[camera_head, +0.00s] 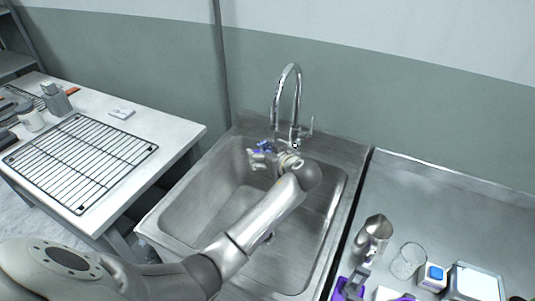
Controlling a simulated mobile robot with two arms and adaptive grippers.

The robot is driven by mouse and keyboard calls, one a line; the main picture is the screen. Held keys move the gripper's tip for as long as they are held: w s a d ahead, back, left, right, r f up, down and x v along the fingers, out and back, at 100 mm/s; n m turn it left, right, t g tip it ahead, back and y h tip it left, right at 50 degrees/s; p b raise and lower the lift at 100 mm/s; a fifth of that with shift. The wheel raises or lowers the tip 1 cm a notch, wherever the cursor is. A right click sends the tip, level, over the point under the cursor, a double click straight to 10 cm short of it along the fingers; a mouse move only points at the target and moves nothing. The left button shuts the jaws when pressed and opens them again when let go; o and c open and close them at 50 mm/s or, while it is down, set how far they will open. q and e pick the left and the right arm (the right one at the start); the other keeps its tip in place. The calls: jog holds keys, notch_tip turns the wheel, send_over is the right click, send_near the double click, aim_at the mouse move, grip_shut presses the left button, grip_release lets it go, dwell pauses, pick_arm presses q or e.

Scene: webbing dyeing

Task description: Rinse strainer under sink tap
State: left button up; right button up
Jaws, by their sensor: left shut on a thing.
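A chrome gooseneck tap (291,90) stands at the back of the metal sink (190,190). My left gripper (262,152) is over the back of the basin, just below and left of the tap spout. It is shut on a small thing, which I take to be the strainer. The wrist and forearm hide much of it, and its shape is too small to make out. Blue-violet bits show at the jaws. I cannot see any water running from the tap. My right gripper is not in view.
A metal counter (440,200) on the right holds a steel pitcher (373,236), a glass beaker (407,261), a small white-and-blue device (433,276) and purple items. A white table (178,128) on the left holds a black wire rack (80,160). The rear of the counter is clear.

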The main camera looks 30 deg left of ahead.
pick_arm(q)
jog(key=shift+d, duration=0.15)
jog(key=shift+w+d+b, duration=0.25)
jog(key=shift+d+b, duration=0.05)
jog(key=shift+d, duration=0.15)
jog(key=shift+a, duration=0.1)
jog(key=shift+s+a, duration=0.25)
jog(key=shift+a, duration=0.25)
jog(key=shift+d, duration=0.15)
jog(key=shift+w+d, duration=0.25)
jog(key=shift+d, duration=0.2)
